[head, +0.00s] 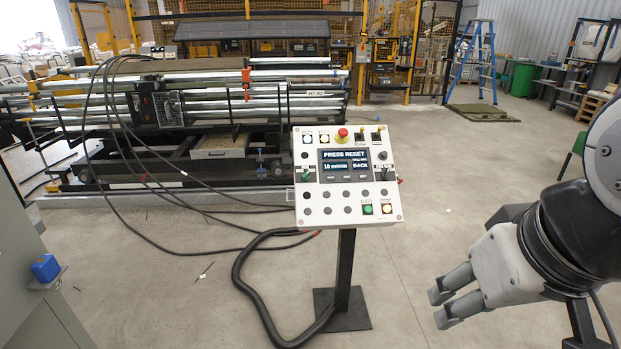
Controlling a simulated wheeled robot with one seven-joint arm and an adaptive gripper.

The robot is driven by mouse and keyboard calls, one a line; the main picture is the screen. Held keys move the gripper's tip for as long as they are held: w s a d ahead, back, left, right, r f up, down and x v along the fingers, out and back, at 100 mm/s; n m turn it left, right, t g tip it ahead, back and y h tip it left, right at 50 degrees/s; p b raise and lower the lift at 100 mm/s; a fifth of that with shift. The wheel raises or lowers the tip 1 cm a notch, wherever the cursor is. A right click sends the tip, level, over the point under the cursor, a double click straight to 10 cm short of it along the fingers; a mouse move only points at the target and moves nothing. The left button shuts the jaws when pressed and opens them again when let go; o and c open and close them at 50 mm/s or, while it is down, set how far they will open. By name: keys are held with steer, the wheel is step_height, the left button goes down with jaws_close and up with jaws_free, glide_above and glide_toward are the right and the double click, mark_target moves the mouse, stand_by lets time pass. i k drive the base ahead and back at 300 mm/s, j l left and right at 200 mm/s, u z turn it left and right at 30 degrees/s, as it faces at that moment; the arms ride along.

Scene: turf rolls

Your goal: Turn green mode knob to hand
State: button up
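The control panel (397,203) is a white tilted box on a black post in the middle of the head view. Its screen (345,165) reads "PRESS RESET". A small dark green knob (306,175) sits at the panel's left side, beside the screen; its pointing direction and labels are too small to read. My gripper (438,306) is at the lower right, to the right of and below the panel in the picture. Its two grey fingers point left with a gap between them, and it is empty and apart from the panel.
A red emergency button (342,133) tops the panel, and a lit green button (367,209) is near its lower edge. A thick black cable (243,275) curves across the floor to the post. A long machine (200,110) stands behind. Floor right of the post is clear.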

mark_target(305, 177)
steer(key=i, duration=0.35)
steer(key=i+l, duration=0.35)
steer(key=i, duration=0.2)
steer(key=i+l+u, duration=0.1)
steer(key=i+l, duration=0.3)
steer(key=i, duration=0.1)
